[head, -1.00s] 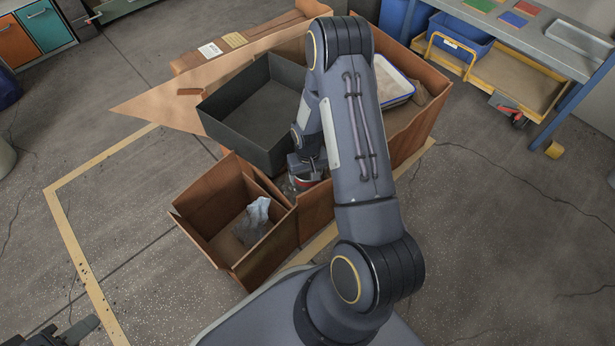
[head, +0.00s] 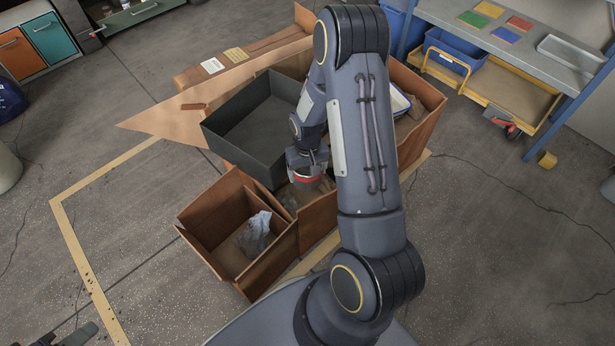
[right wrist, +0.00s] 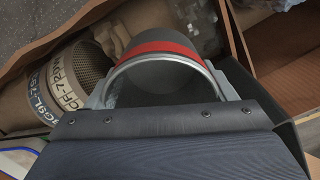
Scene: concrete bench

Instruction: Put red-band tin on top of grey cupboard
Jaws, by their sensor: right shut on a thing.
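The red-band tin (head: 307,182) is grey with a red band; its rim and band fill the top of the right wrist view (right wrist: 165,48). My right gripper (head: 308,170) is shut on it, with a finger on either side, above the cardboard boxes and beside the dark grey tray's near corner. Low units with a grey frame, orange door and teal door (head: 45,38) stand at the far left; I cannot tell whether this is the grey cupboard. My left gripper (head: 75,336) shows only partly at the bottom left edge; its jaws are unclear.
A dark grey tray (head: 222,138) lies across the large cardboard box (head: 425,125). A smaller open box (head: 215,262) with crumpled clear plastic (head: 256,235) stands in front. A printed cardboard tube (right wrist: 65,85) lies near the tin.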

